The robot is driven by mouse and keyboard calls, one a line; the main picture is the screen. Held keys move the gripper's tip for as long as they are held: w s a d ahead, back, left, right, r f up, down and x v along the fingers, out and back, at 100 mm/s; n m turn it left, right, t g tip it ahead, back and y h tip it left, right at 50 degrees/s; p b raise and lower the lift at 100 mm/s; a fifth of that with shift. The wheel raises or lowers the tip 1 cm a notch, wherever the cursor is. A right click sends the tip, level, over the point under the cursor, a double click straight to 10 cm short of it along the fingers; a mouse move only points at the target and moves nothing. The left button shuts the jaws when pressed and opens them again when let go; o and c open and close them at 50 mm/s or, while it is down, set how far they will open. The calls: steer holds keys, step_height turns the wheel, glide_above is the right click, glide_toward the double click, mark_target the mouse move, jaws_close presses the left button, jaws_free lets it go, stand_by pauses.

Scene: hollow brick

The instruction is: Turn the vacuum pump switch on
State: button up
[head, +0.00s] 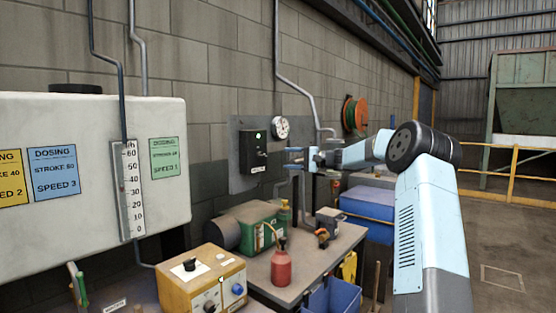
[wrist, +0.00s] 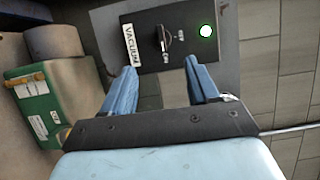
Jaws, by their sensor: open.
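The vacuum switch box (head: 252,152) is a black box on a grey plate on the block wall. In the wrist view the box (wrist: 185,58) shows a white VACUUM label, a dark rotary knob (wrist: 163,38) with small markings beside it, and a lit green lamp (wrist: 206,31). I cannot clearly read which marking the knob points to. My gripper (head: 290,158) is just to the right of the box in the head view. In the wrist view my gripper (wrist: 160,72) is open and empty, its blue fingers spread on either side of the knob's line, with no visible contact with the knob.
A white dosing tank (head: 75,200) stands left. A round gauge (head: 280,127) and conduit (head: 298,80) are on the wall near my arm.

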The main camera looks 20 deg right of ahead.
steer(key=v, duration=0.3)
steer(key=shift+s+d, duration=0.15)
steer(key=shift+d, duration=0.1)
steer(key=shift+a, duration=0.1)
steer(key=s+a+f+n+g+h, duration=0.2)
steer(key=s+a+n+g+h, duration=0.4)
steer(key=s+a, duration=1.45)
steer(key=s+d+f+h, duration=0.2)
steer(key=s+h, duration=0.1)
steer(key=s, duration=0.9)
steer(key=s+d+f+t+h, duration=0.1)
steer(key=s+d+f+h, duration=0.2)
steer(key=s, duration=0.9)
steer(key=s+d+f+t+h, duration=0.1)
steer(key=s+d+f+h, duration=0.1)
steer(key=s, duration=1)
steer(key=shift+s+d+f+n+h, duration=0.2)
steer(key=shift+d+f+n+h, duration=0.1)
steer(key=shift+d+h, duration=0.25)
